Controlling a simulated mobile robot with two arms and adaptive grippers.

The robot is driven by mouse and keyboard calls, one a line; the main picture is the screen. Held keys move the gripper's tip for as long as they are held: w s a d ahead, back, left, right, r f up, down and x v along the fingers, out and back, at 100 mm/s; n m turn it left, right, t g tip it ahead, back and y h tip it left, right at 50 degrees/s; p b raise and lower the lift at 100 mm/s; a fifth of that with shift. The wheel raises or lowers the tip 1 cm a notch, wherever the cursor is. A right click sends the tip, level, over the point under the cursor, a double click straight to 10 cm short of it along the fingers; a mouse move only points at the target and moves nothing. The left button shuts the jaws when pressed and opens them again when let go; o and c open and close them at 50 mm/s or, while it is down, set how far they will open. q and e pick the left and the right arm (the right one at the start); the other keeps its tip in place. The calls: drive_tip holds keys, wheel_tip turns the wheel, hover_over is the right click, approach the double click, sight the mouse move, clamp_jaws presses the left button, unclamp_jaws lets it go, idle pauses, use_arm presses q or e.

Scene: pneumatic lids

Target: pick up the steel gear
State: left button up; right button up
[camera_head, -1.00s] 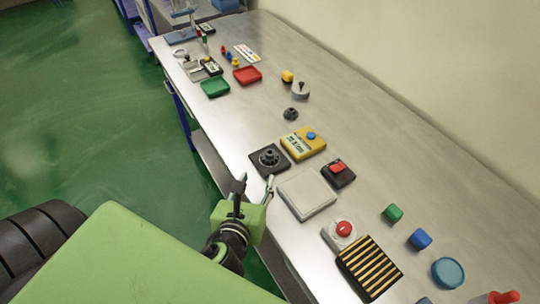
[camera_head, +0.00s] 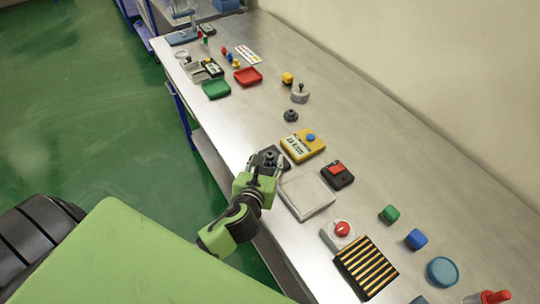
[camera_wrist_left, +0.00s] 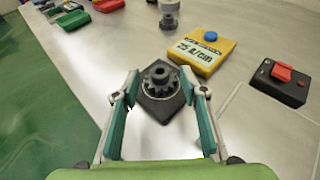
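A dark grey toothed gear with a raised hub (camera_wrist_left: 158,80) sits on a black square pad (camera_wrist_left: 166,112) near the front edge of the bench. In the head view the gear (camera_head: 270,153) and the pad are partly covered by my left gripper (camera_head: 265,165). In the left wrist view the gripper (camera_wrist_left: 160,74) is open, with one finger on each side of the gear in the picture and gaps between. I cannot tell how high the fingers are above the pad. My right gripper is not in view.
A yellow box with a blue knob (camera_head: 303,147) stands just behind the pad. A pale square tray (camera_head: 306,198) and a black box with a red switch (camera_head: 337,175) are to the right. Another small dark toothed part (camera_head: 291,116) stands farther back, with clear bench around it.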

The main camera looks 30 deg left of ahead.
sight(270, 157)
use_arm(q)
drive_tip(key=shift+x, duration=1.25)
drive_tip(key=shift+s, duration=0.15)
drive_tip(key=c, duration=0.9)
drive_tip(key=shift+c, duration=0.9)
drive_tip(key=shift+r, duration=0.1)
